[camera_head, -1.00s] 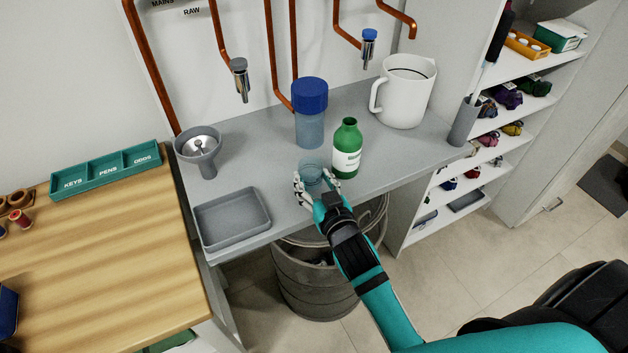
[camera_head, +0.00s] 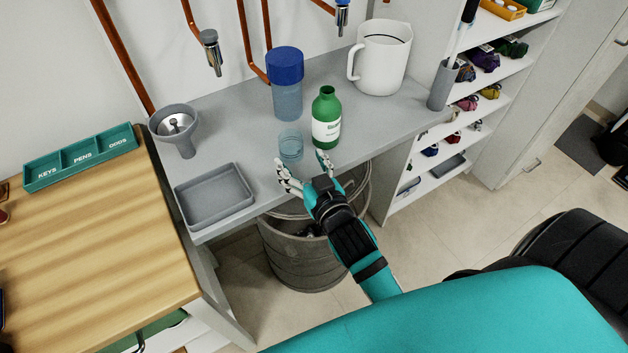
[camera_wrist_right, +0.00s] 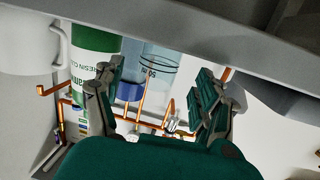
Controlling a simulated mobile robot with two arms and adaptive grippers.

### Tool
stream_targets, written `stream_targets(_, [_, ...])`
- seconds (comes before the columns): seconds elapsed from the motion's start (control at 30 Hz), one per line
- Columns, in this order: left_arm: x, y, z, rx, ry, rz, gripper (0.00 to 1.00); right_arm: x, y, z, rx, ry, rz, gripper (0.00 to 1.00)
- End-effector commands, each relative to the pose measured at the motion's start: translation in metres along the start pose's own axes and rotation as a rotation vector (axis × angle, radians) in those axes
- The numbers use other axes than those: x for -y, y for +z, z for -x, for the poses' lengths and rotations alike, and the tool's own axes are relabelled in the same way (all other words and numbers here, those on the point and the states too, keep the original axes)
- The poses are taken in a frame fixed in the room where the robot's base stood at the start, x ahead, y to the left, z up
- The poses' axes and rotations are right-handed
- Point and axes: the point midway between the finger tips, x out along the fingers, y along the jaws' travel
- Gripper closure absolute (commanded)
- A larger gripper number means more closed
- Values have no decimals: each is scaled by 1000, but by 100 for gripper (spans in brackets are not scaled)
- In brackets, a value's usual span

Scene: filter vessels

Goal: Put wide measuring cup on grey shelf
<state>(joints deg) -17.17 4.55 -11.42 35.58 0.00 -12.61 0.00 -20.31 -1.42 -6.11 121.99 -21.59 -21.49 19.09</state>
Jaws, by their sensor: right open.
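The wide measuring cup (camera_head: 290,145), small, clear and bluish, stands upright on the grey shelf (camera_head: 240,130) near its front edge, left of a green bottle. In the right wrist view the clear cup (camera_wrist_right: 160,66) shows a "50 ml" mark. My right gripper (camera_head: 302,166) is open and empty, just in front of the cup, at the shelf's front edge. In the right wrist view its spread fingers (camera_wrist_right: 155,88) frame the cup with a gap on each side. My left gripper is not in view.
The green bottle (camera_head: 326,122) stands close right of the cup. A blue-capped container (camera_head: 287,97) is behind. A white jug (camera_head: 380,65) stands right; a grey tray (camera_head: 214,222) and funnel (camera_head: 178,118) are left. A metal bin (camera_head: 300,265) stands below the front edge.

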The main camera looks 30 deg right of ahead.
Motion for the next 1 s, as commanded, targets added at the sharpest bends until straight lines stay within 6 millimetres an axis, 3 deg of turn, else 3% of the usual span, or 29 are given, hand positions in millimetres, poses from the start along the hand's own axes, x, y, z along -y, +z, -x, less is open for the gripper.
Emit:
stream_targets(0.1, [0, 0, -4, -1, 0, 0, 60, 0, 3, 29, 4, 0, -2, 27])
stream_targets(0.3, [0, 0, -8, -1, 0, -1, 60, 0, 2, 63, 3, 0, -2, 27])
stream_targets(0.5, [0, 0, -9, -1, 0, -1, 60, 0, 0, 78, 1, 1, -2, 27])
stream_targets(0.77, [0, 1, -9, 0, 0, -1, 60, 0, 0, 79, 1, 0, -1, 27])
stream_targets(0.87, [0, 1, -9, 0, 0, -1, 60, 4, 19, 75, 33, -9, 5, 27])
stream_targets(0.97, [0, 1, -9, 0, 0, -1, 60, 13, 71, 66, 125, -36, 19, 27])
stream_targets(1.0, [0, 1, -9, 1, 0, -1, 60, 17, 101, 62, 178, -51, 28, 27])
